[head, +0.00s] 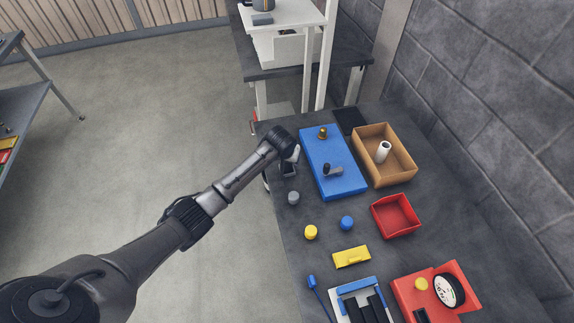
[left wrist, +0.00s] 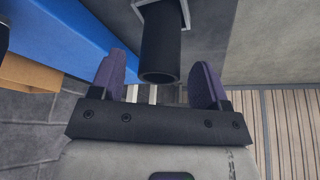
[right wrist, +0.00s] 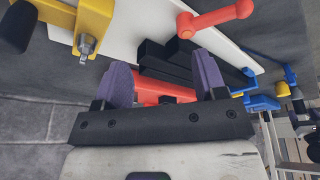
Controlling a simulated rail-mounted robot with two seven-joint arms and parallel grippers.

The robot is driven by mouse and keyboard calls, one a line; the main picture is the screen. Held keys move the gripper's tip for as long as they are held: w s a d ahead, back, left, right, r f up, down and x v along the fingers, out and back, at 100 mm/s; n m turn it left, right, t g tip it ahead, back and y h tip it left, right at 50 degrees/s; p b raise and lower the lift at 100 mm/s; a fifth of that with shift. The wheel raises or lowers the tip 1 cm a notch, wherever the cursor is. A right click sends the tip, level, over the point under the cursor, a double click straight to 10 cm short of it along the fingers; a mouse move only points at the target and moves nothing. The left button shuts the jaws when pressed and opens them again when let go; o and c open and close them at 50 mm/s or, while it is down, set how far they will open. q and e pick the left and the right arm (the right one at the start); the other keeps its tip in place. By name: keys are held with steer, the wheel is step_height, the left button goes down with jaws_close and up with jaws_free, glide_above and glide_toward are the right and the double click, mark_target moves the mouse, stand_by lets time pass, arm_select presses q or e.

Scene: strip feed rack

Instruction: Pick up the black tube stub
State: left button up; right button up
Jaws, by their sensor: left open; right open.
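The black tube stub (left wrist: 160,45) is upright between the two purple fingers in the left wrist view, its open round end facing the camera and its far end at a pale-edged square holder (left wrist: 187,12). A gap shows between the stub and each finger. My left gripper (left wrist: 158,82) is open around it. In the head view my left gripper (head: 291,154) is at the table's left edge beside the blue board, largely hiding the stub and holder. My right gripper (right wrist: 163,76) is open and empty, seen only in the right wrist view.
The blue board (head: 346,181) lies just right of my left gripper. A tan box (head: 405,171) holding a white roll (head: 383,151), a red tray (head: 412,224) and a grey cap (head: 293,198) are nearby. My right gripper faces black bars (right wrist: 165,62) and a red handle (right wrist: 215,19).

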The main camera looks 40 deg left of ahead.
arm_select(q)
steer(key=shift+x, duration=0.9)
steer(key=shift+c, duration=0.3)
steer(key=shift+r, duration=0.1)
steer(key=c, duration=1.2)
